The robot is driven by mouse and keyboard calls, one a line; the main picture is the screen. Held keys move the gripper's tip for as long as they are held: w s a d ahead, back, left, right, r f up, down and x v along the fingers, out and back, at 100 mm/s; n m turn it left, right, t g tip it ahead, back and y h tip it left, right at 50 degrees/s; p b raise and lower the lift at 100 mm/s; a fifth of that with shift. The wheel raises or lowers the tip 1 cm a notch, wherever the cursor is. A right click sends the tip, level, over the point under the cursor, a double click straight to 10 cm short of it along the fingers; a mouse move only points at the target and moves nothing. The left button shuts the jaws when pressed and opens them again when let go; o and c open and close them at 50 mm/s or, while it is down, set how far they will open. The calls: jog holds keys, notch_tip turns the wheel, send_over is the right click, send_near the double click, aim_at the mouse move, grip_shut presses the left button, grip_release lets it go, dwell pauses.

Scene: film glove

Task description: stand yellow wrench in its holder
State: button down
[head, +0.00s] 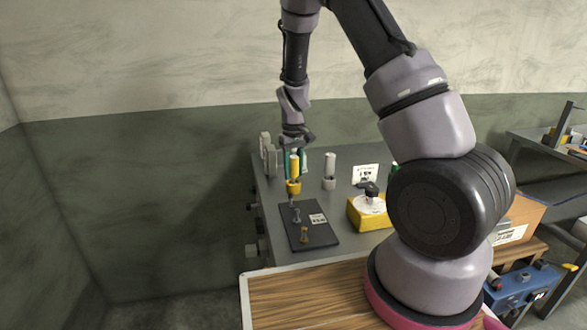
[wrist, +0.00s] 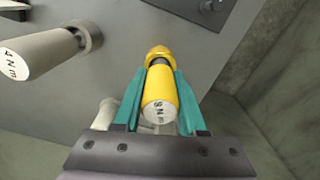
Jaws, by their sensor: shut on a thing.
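The yellow wrench (head: 294,163) is upright in the head view, with its round end marked "9 N m" facing the camera in the wrist view (wrist: 160,105). My gripper (wrist: 159,85) is shut on its handle, a teal finger on each side. A yellow ring-shaped holder (head: 293,187) is directly below the wrench. In the wrist view the holder (wrist: 158,52) lies just beyond the handle, with the dark shaft leading into its opening. How deep the shaft sits is hidden.
A grey wrench (head: 330,160) stands in a grey holder to the right; its end reads "4 N m" in the wrist view (wrist: 30,56). A dark mat (head: 320,237) with small bolts lies in front. A yellow box (head: 368,214) with a black knob is further right.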

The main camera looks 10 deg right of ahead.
jog(key=shift+f, duration=0.2)
jog(key=shift+c, duration=1.9)
grip_release()
notch_tip(320, 180, up, 11)
jog(key=shift+f, duration=0.1)
jog(key=shift+r, duration=0.25)
jog(key=s+d+r+m+t+y, duration=0.15)
jog(key=s+r, duration=0.25)
jog(key=r, duration=0.6)
jog(key=s+d+r+m+t, duration=0.2)
jog(key=s+r, duration=0.4)
jog(key=s, duration=0.4)
jog(key=s+d+r+m+t, duration=0.2)
jog(key=s+r, duration=0.5)
jog(key=s, duration=0.4)
jog(key=shift+d+r+m+t, duration=0.15)
jog(key=shift+r+m+t, duration=0.15)
jog(key=shift+m+t, duration=0.55)
